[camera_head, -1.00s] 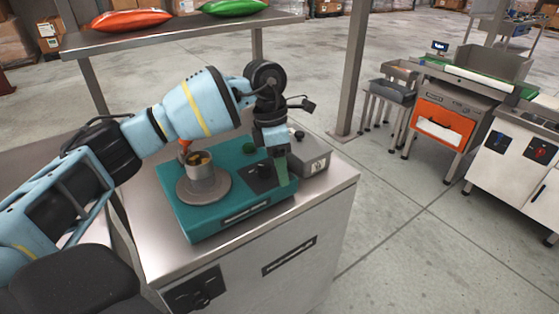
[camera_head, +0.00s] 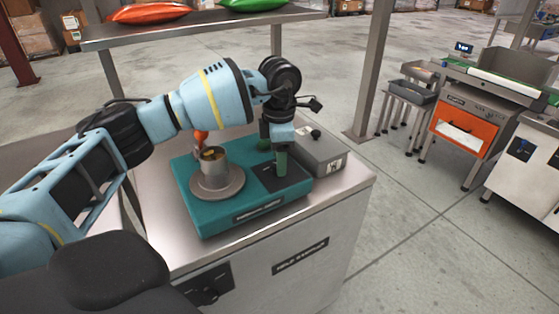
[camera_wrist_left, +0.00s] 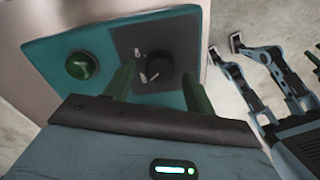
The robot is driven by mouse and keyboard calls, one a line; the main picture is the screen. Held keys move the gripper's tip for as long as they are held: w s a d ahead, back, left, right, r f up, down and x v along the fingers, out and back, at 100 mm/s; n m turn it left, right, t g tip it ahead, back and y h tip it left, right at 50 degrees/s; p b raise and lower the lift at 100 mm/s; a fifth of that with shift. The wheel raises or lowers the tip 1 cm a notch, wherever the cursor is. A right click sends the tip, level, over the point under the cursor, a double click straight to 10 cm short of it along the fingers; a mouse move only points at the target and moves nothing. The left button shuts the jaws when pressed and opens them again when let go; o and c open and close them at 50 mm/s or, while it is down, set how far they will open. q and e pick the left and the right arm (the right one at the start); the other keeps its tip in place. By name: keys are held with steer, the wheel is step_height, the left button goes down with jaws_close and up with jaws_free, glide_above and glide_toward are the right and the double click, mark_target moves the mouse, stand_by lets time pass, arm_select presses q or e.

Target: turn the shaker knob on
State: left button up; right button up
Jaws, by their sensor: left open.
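The teal shaker (camera_head: 215,220) stands on a steel bench, with a cup (camera_head: 213,162) on its round plate. Its black knob (camera_wrist_left: 157,70) shows in the left wrist view on a dark panel, with a white line pointing lower left and small white labels on its left. A green button (camera_wrist_left: 81,66) is left of that panel. My left gripper (camera_head: 281,163) points down over the panel and hides the knob in the head view. In the left wrist view its green fingers (camera_wrist_left: 158,80) are open, one on each side of the knob; contact cannot be told.
A grey box (camera_head: 321,156) stands close beside the shaker on the right. A shelf (camera_head: 200,24) with red and green bags is behind. The bench front carries a dark control panel (camera_head: 207,287).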

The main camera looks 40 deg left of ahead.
arm_select(q)
steer(key=shift+f, duration=0.75)
steer(key=shift+c, duration=0.4)
steer(key=c, duration=0.9)
